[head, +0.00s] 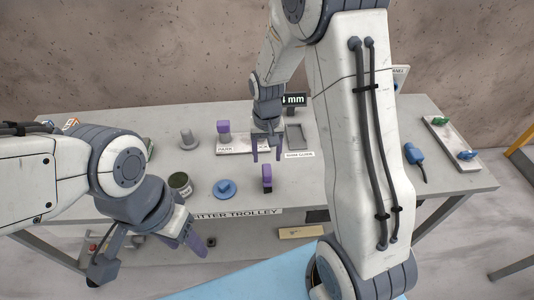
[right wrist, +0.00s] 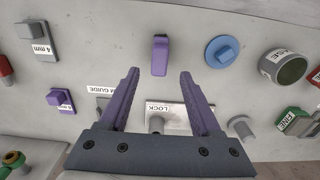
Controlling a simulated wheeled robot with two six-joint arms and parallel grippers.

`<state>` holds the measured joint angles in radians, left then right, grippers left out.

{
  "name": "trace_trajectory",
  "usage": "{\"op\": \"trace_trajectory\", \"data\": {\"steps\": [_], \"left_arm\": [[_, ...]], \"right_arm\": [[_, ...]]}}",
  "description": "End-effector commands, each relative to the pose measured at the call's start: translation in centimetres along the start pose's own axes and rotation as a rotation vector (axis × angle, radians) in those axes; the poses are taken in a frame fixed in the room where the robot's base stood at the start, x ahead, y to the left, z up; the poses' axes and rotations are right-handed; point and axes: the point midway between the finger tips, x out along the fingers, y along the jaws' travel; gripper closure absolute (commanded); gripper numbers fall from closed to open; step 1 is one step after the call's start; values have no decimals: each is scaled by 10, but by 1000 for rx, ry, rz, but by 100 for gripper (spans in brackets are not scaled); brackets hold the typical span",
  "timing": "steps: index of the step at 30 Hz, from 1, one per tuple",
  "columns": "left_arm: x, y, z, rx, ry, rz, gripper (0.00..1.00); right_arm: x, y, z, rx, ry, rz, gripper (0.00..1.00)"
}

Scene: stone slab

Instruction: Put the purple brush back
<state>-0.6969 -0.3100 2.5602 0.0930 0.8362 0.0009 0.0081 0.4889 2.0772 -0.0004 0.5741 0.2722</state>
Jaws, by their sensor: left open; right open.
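A second purple block (head: 224,128) is on a pale labelled plate (head: 228,150) further back. A small purple knob (right wrist: 60,97) shows at the left of the right wrist view. My left gripper (head: 150,250) is open and empty, low at the trolley's front left.
A blue round piece (head: 226,188) and a dark green cup (head: 180,184) stand left of the purple piece. A grey post (head: 187,139) is behind them. A grey tray (head: 297,137) is at the back. A blue tool (head: 414,155) and a rack with green and blue pieces (head: 452,143) are right.

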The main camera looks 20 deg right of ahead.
Motion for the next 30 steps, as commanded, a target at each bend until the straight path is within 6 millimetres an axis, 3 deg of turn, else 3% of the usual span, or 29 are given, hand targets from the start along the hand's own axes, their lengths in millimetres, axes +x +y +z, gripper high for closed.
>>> {"op": "trace_trajectory", "data": {"steps": [4, 7, 11, 13, 18, 21, 25, 30], "left_arm": [[2, 0, 0, 0, 0, 0, 44], [1, 0, 0, 0, 0, 0, 44], [1, 0, 0, 0, 0, 0, 44], [1, 0, 0, 0, 0, 0, 44], [2, 0, 0, 0, 0, 0, 44], [2, 0, 0, 0, 0, 0, 44], [2, 0, 0, 0, 0, 0, 44], [1, 0, 0, 0, 0, 0, 44]], "right_arm": [[-15, -7, 6, -25, 3, -2, 35], [-36, -30, 30, -122, 10, -11, 35], [-75, -67, 96, -350, 20, -32, 35], [-91, -79, 137, -484, 21, -46, 35], [-114, -81, 221, -759, 20, -75, 35], [-118, -75, 249, -860, 18, -86, 35], [-120, -70, 264, -915, 15, -92, 35], [-120, -70, 265, -918, 13, -92, 35]]}}
